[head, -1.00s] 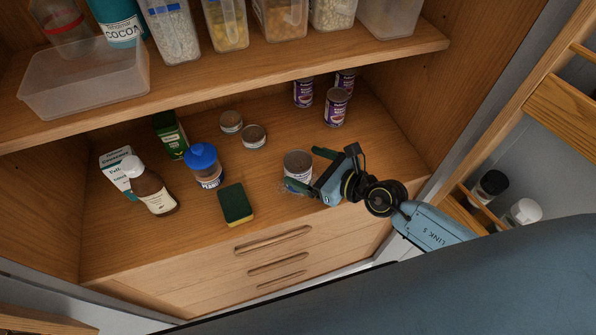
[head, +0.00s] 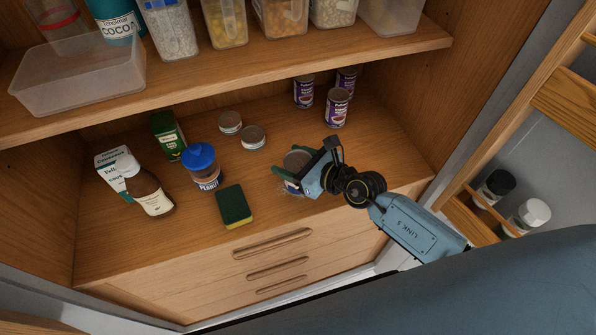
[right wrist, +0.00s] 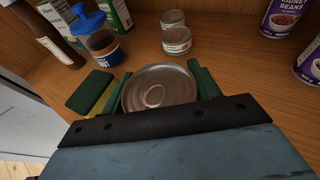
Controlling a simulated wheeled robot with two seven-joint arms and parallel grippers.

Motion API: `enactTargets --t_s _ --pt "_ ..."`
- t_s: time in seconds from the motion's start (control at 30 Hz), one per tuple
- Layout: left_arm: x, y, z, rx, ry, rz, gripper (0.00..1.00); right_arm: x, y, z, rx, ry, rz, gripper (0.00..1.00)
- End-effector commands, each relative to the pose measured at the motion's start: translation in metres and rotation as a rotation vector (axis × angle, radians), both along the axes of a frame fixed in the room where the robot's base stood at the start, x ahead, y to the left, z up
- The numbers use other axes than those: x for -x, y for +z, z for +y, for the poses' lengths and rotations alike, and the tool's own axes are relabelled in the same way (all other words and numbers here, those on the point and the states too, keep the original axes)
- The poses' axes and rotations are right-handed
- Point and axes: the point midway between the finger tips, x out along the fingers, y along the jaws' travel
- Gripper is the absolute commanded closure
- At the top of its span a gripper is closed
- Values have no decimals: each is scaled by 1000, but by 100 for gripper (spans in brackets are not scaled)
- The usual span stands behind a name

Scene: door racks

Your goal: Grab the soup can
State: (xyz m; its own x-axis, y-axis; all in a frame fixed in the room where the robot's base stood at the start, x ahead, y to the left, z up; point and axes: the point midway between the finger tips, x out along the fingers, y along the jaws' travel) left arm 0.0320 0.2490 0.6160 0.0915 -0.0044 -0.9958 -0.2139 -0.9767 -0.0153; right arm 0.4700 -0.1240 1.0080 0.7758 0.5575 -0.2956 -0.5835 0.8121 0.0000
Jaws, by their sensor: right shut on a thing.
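The soup can (head: 296,158) stands upright on the lower shelf near its front edge, mostly covered by my gripper in the head view. Its round metal lid (right wrist: 158,88) fills the middle of the right wrist view. My right gripper (head: 294,178) is around the can, with a green finger on either side, shut on it. The can's label is hidden. It appears to rest on the shelf; I cannot tell if it is raised. My left gripper is not in view.
A green and yellow sponge (head: 234,206) and a blue-lidded peanut jar (head: 204,168) are left of the can. Two short tins (head: 252,138) stand behind it. Several purple kidney bean cans (head: 337,107) are at the back right. The upper shelf (head: 300,62) overhangs behind.

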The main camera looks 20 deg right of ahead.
Motion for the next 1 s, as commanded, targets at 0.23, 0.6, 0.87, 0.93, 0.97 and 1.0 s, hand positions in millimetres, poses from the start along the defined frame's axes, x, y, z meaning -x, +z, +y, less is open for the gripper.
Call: enactTargets --t_s 0.23,0.6,0.87,0.93,0.97,1.0 --pt "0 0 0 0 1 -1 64 0 1 0 -2 -1 -3 72" --pt "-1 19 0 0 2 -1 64 0 46 1 -5 0 -5 72" --pt "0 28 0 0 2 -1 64 -1 90 0 -3 -3 -7 72" --pt "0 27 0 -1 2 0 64 -5 97 -5 -2 -14 -10 72" --pt "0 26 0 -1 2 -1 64 -8 100 -9 0 -25 -13 72" --pt "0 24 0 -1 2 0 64 -14 103 -16 2 -45 -16 72"
